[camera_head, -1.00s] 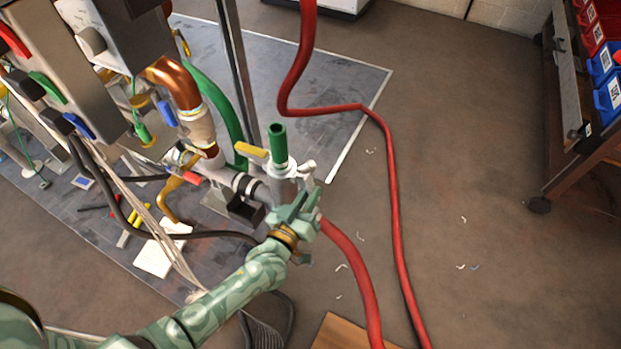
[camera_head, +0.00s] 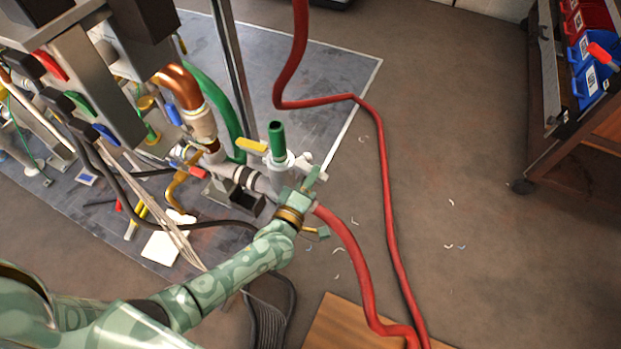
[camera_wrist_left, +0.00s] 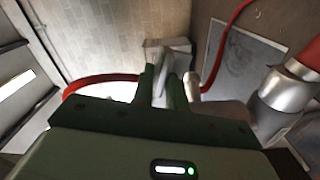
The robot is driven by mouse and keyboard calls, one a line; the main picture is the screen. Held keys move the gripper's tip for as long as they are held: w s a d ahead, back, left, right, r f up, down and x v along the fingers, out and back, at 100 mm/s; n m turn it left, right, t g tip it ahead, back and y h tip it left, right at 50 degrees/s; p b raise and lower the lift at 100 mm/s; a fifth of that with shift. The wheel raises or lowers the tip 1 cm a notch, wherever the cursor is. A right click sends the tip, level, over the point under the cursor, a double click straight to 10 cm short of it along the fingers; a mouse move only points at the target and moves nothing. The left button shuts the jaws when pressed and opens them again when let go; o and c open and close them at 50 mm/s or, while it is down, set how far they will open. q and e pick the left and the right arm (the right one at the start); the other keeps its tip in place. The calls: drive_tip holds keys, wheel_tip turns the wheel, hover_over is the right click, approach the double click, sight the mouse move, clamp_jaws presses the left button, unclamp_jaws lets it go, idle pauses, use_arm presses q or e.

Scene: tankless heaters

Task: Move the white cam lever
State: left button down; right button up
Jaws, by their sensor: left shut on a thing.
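The white cam lever (camera_head: 306,159) is at the side of the pipe fitting (camera_head: 279,172) that carries an upright green tube (camera_head: 278,138). My left gripper (camera_head: 311,180) is at this fitting, above the end of the red hose. In the left wrist view my gripper (camera_wrist_left: 163,88) has its two green fingers closed around a pale grey-white lever piece (camera_wrist_left: 160,86). A second pale piece (camera_wrist_left: 192,84) stands just right of the fingers, apart from the grip. In the head view my gripper partly hides the fitting. My right gripper is not in view.
A red hose (camera_head: 346,236) runs from the fitting down the floor, and loops up past the metal post (camera_head: 231,75). A yellow-handled valve (camera_head: 252,146) and pipes crowd the left. A cart with bins (camera_head: 590,80) stands right. Open floor lies between.

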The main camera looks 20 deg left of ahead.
use_arm(q)
drive_tip(key=shift+s+a+r+n+p, duration=0.15)
drive_tip(key=shift+r+n+p, duration=0.3)
drive_tip(key=shift+n, duration=0.85)
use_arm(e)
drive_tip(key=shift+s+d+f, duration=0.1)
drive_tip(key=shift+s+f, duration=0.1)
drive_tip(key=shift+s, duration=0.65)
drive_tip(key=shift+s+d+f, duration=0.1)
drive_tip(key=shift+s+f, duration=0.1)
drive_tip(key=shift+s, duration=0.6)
use_arm(q)
drive_tip(key=c, duration=1.7)
unclamp_jaws()
drive_tip(key=shift+a+r, duration=0.1)
